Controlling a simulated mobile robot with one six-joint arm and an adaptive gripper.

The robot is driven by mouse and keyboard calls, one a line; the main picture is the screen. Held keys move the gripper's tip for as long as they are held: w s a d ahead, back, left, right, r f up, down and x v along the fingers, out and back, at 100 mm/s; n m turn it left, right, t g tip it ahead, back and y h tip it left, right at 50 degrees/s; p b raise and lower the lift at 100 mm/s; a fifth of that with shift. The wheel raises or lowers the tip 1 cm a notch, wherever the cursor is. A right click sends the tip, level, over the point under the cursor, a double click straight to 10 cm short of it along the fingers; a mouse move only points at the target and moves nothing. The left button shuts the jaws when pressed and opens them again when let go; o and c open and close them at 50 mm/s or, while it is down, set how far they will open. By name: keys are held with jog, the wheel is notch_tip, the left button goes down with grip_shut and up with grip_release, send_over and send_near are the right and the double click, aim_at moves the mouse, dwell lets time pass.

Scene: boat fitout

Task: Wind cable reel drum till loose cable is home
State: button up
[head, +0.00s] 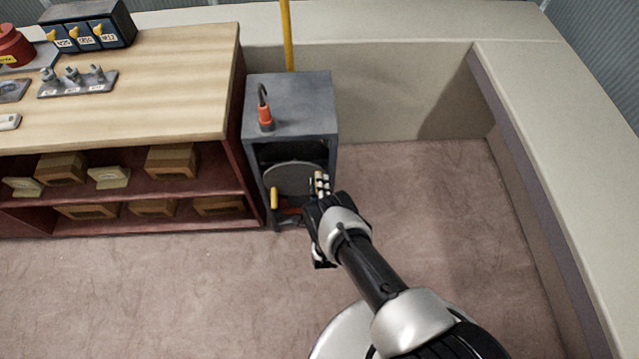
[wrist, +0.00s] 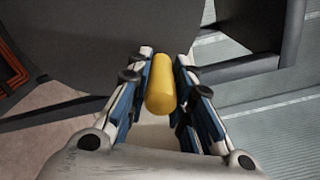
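The cable reel drum (head: 295,178) is a grey disc in the open front of a dark grey cabinet (head: 290,105). Its yellow crank handle (head: 274,198) is at the lower left of the disc. In the wrist view the handle (wrist: 161,97) points toward me, lined up between my gripper's fingers (wrist: 162,88). The fingers look apart, and I see no clear grip. In the head view my gripper (head: 319,215) is right of the handle, in front of the cabinet. Orange cable (wrist: 14,72) shows at the wrist view's left edge; its full length is hidden.
An orange plug (head: 265,117) with a dark lead stands on the cabinet. A wooden workbench (head: 150,85) with shelves of boxes adjoins it on the left. A yellow pole (head: 287,35) rises behind. A pale ledge (head: 560,170) bounds the right. The carpet (head: 140,290) in front is clear.

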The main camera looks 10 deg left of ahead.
jog(key=o, duration=0.4)
jog(key=shift+o, duration=0.2)
jog(key=v, duration=1.2)
jog(key=shift+c, duration=0.2)
